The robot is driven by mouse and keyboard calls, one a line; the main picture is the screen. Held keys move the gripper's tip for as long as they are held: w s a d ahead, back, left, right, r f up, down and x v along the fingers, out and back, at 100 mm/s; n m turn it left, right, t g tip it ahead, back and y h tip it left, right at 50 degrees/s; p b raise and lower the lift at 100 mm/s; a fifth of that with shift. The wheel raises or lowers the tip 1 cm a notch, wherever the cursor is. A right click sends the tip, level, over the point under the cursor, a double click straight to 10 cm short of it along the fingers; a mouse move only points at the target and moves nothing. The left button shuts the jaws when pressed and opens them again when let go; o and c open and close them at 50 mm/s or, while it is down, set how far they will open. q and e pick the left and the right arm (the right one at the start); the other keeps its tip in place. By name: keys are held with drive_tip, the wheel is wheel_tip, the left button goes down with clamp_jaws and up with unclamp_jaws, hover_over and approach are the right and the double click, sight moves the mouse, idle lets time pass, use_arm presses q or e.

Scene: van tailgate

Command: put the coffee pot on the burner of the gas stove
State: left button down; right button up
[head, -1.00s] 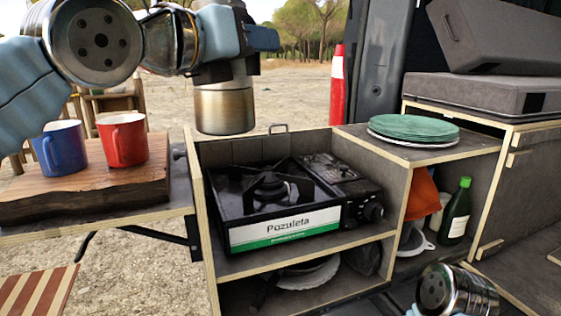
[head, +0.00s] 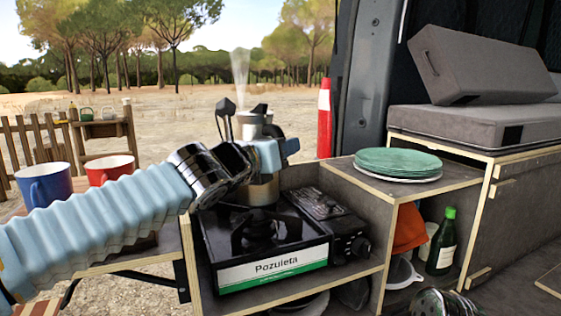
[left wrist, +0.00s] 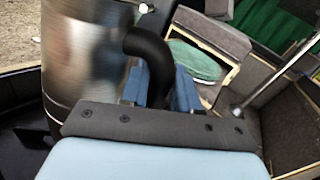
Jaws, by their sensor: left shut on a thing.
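The metal coffee pot (head: 263,194) is upright over the back part of the gas stove (head: 275,262), partly hidden behind my left gripper (head: 277,153). A pale plume rises above it. The pot's bottom is close to the burner (head: 256,229), but I cannot tell whether it touches. In the left wrist view the pot's shiny body (left wrist: 88,55) fills the left side. Its black handle (left wrist: 152,55) runs down between the blue fingers of my left gripper (left wrist: 160,88), which is shut on it. My right gripper is not in view.
The stove sits in an open wooden compartment with side walls. Green plates (head: 398,161) are on the shelf to the right, above a green bottle (head: 442,240). A blue mug (head: 44,185) and a red mug (head: 108,168) stand at left, behind my left arm.

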use_arm(q)
drive_tip(key=shift+s+d+f, duration=0.1)
drive_tip(key=shift+s+f, duration=0.1)
drive_tip(key=shift+f, duration=0.45)
drive_tip(key=shift+w+a+f, duration=0.1)
drive_tip(key=shift+a+f, duration=0.1)
drive_tip(key=shift+f, duration=0.2)
drive_tip(key=shift+f+b, duration=0.1)
drive_tip(key=shift+b, duration=0.2)
drive_tip(key=shift+f+b, duration=0.5)
drive_tip(key=shift+f, duration=0.25)
drive_tip(key=c, duration=0.8)
unclamp_jaws()
drive_tip(key=shift+w+f, duration=0.1)
drive_tip(key=shift+w, duration=0.05)
drive_tip(key=shift+c, duration=0.2)
drive_tip(key=shift+r, duration=0.2)
